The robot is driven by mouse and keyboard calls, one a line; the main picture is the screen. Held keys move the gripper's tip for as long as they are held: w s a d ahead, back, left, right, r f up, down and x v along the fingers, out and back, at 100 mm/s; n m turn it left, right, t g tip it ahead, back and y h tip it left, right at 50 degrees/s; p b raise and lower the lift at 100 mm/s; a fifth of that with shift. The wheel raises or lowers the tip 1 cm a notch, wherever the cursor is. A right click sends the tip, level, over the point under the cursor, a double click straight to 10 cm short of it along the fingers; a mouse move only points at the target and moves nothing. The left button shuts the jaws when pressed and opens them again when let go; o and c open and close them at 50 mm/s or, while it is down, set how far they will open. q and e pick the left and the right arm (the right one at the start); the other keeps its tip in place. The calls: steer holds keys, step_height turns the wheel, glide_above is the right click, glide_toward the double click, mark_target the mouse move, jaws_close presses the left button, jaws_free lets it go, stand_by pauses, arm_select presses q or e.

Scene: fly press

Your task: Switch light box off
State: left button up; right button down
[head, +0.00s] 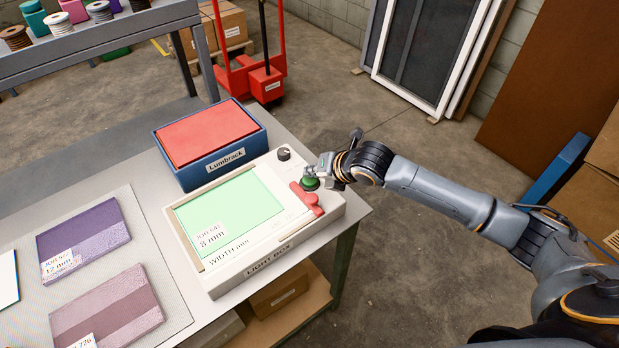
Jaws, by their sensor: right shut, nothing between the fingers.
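The light box (310,218) is a cream unit near the right end of the grey table. Its screen (232,210) glows pale green, with a card reading 8 mm on its lower left. On its right side are a black knob (284,154), a green round button (310,183) and a red lever (306,199). My right gripper (313,177) is shut and empty, its tip at the green button; I cannot tell whether it touches. The gripper partly hides the button. My left gripper is not in view.
A blue Lumbrack box (207,172) with a red top stands just behind the light box. Purple (85,238) and mauve (105,307) sample slabs lie on a mat to the left. A shelf of spools (100,12) rises behind.

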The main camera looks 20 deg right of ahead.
mark_target(312, 181)
steer(key=shift+f, duration=0.45)
stand_by(0.4)
steer(key=shift+r+p, duration=0.6)
steer(key=shift+p, duration=0.2)
step_height(312, 181, up, 6)
steer(key=p, duration=0.6)
steer(key=shift+p, duration=0.35)
